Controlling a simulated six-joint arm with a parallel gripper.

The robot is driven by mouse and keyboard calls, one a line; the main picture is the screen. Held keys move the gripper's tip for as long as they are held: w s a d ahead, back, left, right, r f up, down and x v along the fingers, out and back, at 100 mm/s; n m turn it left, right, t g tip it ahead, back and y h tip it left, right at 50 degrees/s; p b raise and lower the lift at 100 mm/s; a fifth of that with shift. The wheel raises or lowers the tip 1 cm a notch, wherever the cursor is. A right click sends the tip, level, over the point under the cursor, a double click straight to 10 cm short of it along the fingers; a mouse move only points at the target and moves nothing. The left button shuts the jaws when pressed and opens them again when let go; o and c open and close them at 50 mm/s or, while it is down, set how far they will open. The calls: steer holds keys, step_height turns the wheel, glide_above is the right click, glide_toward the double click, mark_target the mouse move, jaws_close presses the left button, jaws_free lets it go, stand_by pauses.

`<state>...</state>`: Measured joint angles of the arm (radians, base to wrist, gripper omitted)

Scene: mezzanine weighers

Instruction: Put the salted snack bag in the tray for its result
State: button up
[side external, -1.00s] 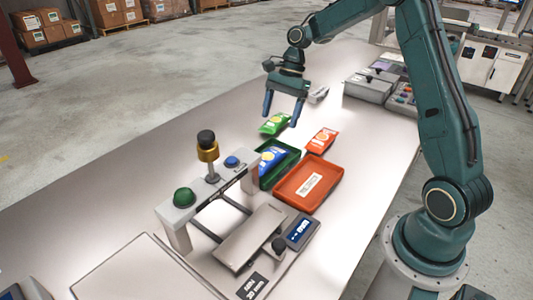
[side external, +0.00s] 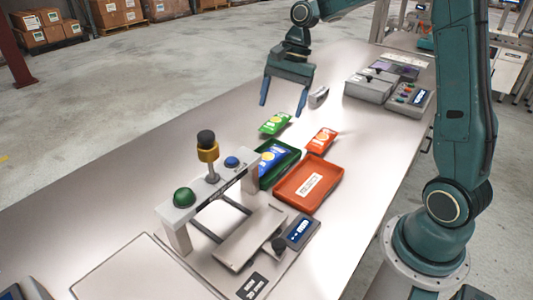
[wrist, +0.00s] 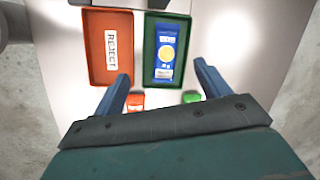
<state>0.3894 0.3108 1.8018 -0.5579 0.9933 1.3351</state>
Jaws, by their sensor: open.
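Three snack bags show in the side view: a green one (side external: 275,123) and a red-orange one (side external: 321,138) on the table, and a blue one (side external: 271,160) lying in the green tray (side external: 291,165). I cannot read which flavour is salted. The orange tray (side external: 302,206) next to it is empty and labelled REJECT. My gripper (side external: 282,109) is open and empty, above and behind the green bag. In the wrist view, the red-orange bag (wrist: 135,102) and green bag (wrist: 191,97) are partly hidden by my gripper (wrist: 162,70); the blue bag (wrist: 166,50) lies in its tray.
A weigher with a flat plate (side external: 250,236) and display (side external: 298,230) stands in front of the trays. Its frame carries a green dome (side external: 184,197), a blue button (side external: 231,161) and a dark-topped post (side external: 206,138). Grey equipment (side external: 370,86) stands at the back right.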

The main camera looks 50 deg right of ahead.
steer(key=s+a+r+n+t+h, duration=0.1)
steer(key=s+a+r+n+t, duration=0.1)
steer(key=s+n, duration=0.5)
steer(key=s+a+r+n+t+h, duration=0.2)
steer(key=s+a+r+n, duration=0.2)
steer(key=s, duration=1.2)
steer(key=shift+s+a+r+n+t, duration=0.2)
steer(key=shift+a+r+n+t, duration=0.3)
steer(key=shift+n, duration=1.1)
steer(key=shift+f, duration=0.15)
